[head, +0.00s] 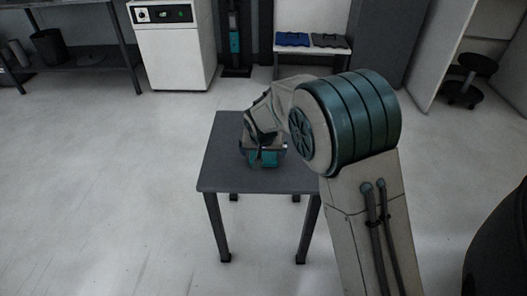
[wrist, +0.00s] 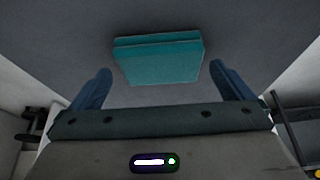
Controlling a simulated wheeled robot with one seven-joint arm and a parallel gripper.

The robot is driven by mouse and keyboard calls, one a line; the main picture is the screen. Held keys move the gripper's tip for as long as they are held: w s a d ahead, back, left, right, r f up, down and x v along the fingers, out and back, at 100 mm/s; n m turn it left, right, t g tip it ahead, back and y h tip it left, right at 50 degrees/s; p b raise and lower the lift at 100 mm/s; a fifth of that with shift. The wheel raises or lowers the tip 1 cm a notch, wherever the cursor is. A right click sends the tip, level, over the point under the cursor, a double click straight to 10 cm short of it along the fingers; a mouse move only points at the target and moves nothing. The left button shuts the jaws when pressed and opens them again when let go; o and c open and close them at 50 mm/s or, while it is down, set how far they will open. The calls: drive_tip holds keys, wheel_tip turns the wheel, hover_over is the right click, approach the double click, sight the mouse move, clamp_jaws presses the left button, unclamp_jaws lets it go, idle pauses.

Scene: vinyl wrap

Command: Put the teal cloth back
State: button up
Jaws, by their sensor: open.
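The teal cloth (wrist: 160,62) is a folded rectangular pad lying on the small dark grey table (head: 222,170). In the head view the cloth (head: 263,159) shows only in part, below my gripper. In the wrist view it lies ahead of and between my gripper's (wrist: 160,85) two blue fingers, which are spread wide with nothing between their tips that I can see held. In the head view my gripper (head: 263,150) is over the table, and its wrist hides part of the cloth.
A white bench (head: 310,52) at the back holds a blue folded cloth (head: 292,39) and a dark grey folded cloth (head: 328,41). A white cabinet (head: 176,55) and a dark shelf (head: 85,78) stand at the back left. A black stool (head: 470,85) is at right. The floor left of the table is clear.

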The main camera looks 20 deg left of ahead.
drive_tip(key=p+v, duration=0.2)
drive_tip(key=v, duration=1)
drive_tip(key=shift+p, duration=0.3)
drive_tip(key=s+d+r+m+g+h, duration=0.1)
drive_tip(key=s+d+r, duration=0.15)
drive_tip(key=d, duration=0.75)
drive_tip(key=s+d+r, duration=0.1)
drive_tip(key=s+d, duration=0.2)
drive_tip(key=d, duration=0.7)
drive_tip(key=s+d+f+m+g, duration=0.1)
drive_tip(key=s+d+g, duration=0.1)
drive_tip(key=s+d, duration=1.1)
drive_tip(key=s, duration=0.2)
drive_tip(key=shift+s+f, duration=0.3)
drive_tip(key=shift+s, duration=0.1)
